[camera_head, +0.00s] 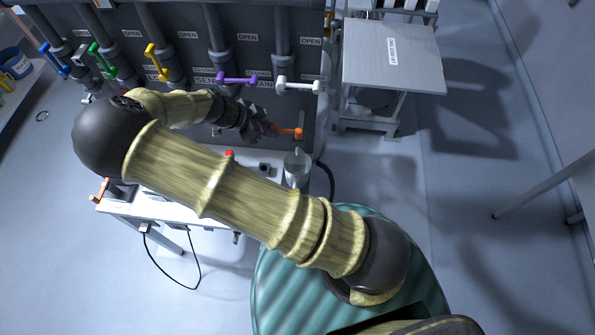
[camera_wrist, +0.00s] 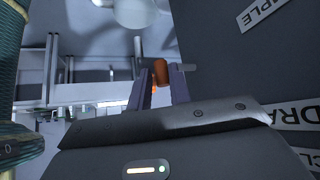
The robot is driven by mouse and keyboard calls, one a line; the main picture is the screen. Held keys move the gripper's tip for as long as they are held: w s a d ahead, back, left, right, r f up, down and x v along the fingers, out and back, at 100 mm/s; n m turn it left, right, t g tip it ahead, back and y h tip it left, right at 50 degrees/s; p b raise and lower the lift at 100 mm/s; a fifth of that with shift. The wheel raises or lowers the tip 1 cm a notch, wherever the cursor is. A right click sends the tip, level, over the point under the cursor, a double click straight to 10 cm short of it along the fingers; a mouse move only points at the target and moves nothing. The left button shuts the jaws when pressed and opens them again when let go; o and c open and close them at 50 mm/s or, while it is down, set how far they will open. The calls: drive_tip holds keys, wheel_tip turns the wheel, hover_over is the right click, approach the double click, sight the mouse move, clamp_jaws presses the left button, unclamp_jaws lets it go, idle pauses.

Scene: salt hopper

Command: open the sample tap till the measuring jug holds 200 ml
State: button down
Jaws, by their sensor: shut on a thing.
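The orange tap handle (camera_head: 289,131) juts out sideways below the white-handled pipe. My gripper (camera_head: 270,127) is at its left end. In the wrist view the orange grip (camera_wrist: 160,71) sits between the two fingers of my gripper (camera_wrist: 161,84), which are shut on it. A label reading "SAMPLE" (camera_wrist: 262,12) is on the dark panel beside it. The clear measuring jug (camera_head: 297,168) stands upright on the bench, just below the handle in the head view. I cannot tell its level, nor whether salt is flowing.
Other valve handles hang above: blue (camera_head: 54,60), green (camera_head: 102,60), yellow (camera_head: 156,61), purple (camera_head: 237,81) and white (camera_head: 298,86). A white bench (camera_head: 205,214) carries a red button (camera_head: 229,153). A pale table (camera_head: 410,62) stands at the upper right. The right floor is mostly clear.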

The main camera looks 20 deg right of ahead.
drive_tip(key=shift+w+a+r, duration=0.1)
drive_tip(key=shift+w+r, duration=0.05)
drive_tip(key=shift+s+a+n+t+y, duration=0.1)
drive_tip(key=shift+s+n+t+y, duration=0.05)
drive_tip(key=shift+s+n+t, duration=0.55)
drive_tip(key=shift+s+n+t+y, duration=0.15)
drive_tip(key=shift+s+n+t, duration=0.2)
drive_tip(key=shift+n, duration=0.55)
drive_tip(key=shift+s+n+t+y, duration=0.5)
drive_tip(key=shift+s+n+t, duration=0.5)
drive_tip(key=shift+n, duration=0.4)
drive_tip(key=shift+s, duration=0.1)
